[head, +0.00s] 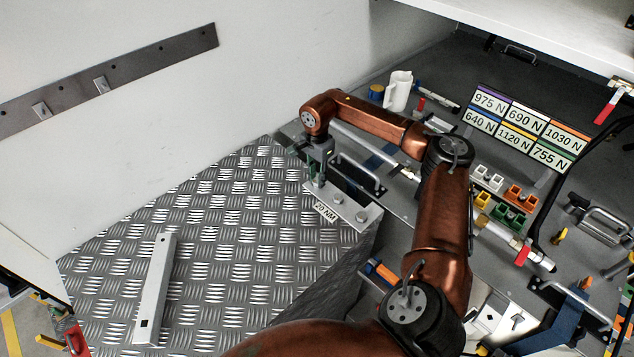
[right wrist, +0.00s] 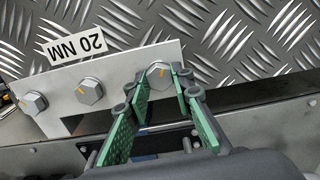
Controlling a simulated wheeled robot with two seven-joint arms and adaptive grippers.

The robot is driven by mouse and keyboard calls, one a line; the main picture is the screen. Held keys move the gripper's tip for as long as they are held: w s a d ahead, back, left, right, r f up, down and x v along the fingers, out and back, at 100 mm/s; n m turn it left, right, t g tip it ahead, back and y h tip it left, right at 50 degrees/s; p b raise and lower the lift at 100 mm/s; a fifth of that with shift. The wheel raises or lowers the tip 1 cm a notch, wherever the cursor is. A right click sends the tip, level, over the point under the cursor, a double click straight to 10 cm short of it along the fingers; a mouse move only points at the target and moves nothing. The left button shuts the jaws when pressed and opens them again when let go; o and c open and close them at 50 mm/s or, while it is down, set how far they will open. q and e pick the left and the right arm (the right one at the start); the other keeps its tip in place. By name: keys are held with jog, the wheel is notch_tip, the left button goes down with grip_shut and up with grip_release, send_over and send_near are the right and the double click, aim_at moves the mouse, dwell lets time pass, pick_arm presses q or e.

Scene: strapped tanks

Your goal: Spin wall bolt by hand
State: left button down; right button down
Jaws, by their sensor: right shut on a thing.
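A light metal bracket (head: 350,206) with a "20 NM" label stands at the edge of the tread-plate floor. It also shows in the right wrist view (right wrist: 110,64), where its label is upside down. It carries a row of hex bolts with orange marks: a left bolt (right wrist: 33,102), a middle bolt (right wrist: 89,90) and a right bolt (right wrist: 160,78). My right gripper (head: 315,183) reaches down at the bracket's far end. In the right wrist view its green-padded fingers (right wrist: 160,84) are shut on the right bolt's head, one on each side. My left gripper is not in view.
A grey bar (head: 156,290) lies on the tread plate at left. A dark strip (head: 120,75) with small tabs is on the white wall. The bench at right holds a label board (head: 525,130), coloured blocks (head: 505,215), a white jug (head: 398,91) and straps. The middle floor is clear.

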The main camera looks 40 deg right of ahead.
jog(key=n, duration=0.4)
jog(key=shift+n, duration=0.4)
jog(key=shift+n, duration=0.5)
jog(key=n, duration=0.3)
jog(key=shift+n, duration=0.4)
jog(key=shift+n, duration=0.6)
jog(key=c, duration=1.6)
grip_release()
jog(key=shift+r, duration=0.1)
